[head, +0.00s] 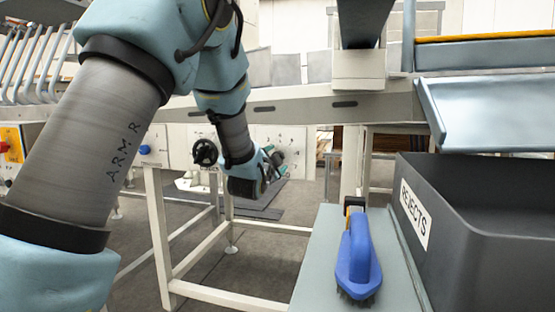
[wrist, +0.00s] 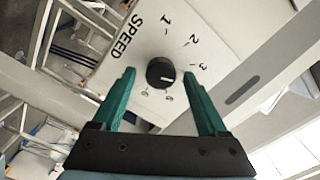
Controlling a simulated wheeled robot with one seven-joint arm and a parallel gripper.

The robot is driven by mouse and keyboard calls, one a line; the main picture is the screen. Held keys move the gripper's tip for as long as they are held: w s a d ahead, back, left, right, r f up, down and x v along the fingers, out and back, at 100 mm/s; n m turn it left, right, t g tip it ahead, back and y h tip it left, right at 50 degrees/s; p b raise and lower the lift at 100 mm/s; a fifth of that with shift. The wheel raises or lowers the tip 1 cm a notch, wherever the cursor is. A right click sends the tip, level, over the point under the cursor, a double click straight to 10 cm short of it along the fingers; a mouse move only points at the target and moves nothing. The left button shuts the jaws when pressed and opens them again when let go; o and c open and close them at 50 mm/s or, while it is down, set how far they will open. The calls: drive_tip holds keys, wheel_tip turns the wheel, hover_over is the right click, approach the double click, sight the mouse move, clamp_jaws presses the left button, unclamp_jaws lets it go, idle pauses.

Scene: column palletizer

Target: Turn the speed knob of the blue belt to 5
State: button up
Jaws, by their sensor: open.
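A round black speed knob (wrist: 160,73) with a white pointer line sits on a white panel (wrist: 130,50) marked SPEED in the wrist view. The numbers 1, 2 and 3 show around it; further marks below are small, and the right finger hides part of the dial. The pointer aims to the right in that view, roughly toward or just past 3; I cannot tell exactly. My gripper (wrist: 161,76) is open, its green fingers on either side of the knob; contact is not visible. In the head view my gripper (head: 270,170) is at the dial panel, partly hiding the dial.
A black handwheel (head: 205,152) and a blue button (head: 145,149) sit left of the dial on the conveyor frame. A dark REJECTS bin (head: 470,210) and a blue-handled brush (head: 357,255) on a grey-green surface (head: 320,245) are at right.

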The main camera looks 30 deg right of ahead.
drive_tip(key=v, duration=0.9)
drive_tip(key=shift+s+a, duration=0.2)
drive_tip(key=shift+r+p, duration=0.1)
drive_tip(key=shift+p, duration=0.3)
drive_tip(key=w+d+n+p, duration=0.6)
drive_tip(key=w+n+p, duration=0.1)
drive_tip(key=n+p, duration=0.3)
drive_tip(key=shift+w+d+f+p, duration=0.15)
drive_tip(key=shift+f+p, duration=0.15)
drive_tip(key=shift+p, duration=0.5)
clamp_jaws()
